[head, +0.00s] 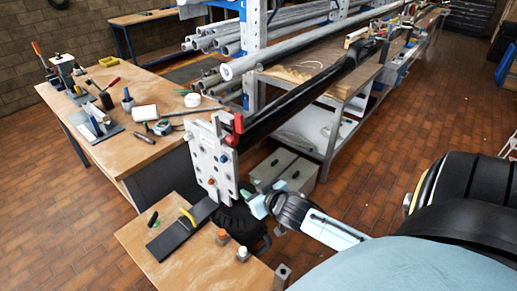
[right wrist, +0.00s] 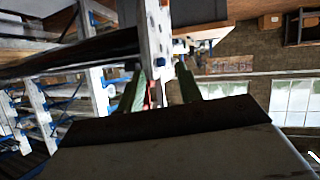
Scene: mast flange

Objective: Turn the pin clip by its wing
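A white flange plate (head: 212,165) stands upright at the near end of a long dark beam (head: 305,95). Its face has holes and several small coloured pins. A red part (head: 237,124), perhaps the pin clip, sits at its upper right edge; its wing is too small to make out. My right gripper (head: 262,198) is beside the plate's lower right edge, below the red part. In the right wrist view its greenish fingers (right wrist: 160,78) are apart, with the plate's edge (right wrist: 157,35) and a bit of red beyond them. My left gripper does not show.
A small wooden table (head: 180,262) below the plate holds a dark flat piece, a yellow-handled tool and small blocks. A workbench (head: 85,85) with tools stands at the left. A pipe rack and grey shelf (head: 335,115) stand behind. Brick floor is open at the right.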

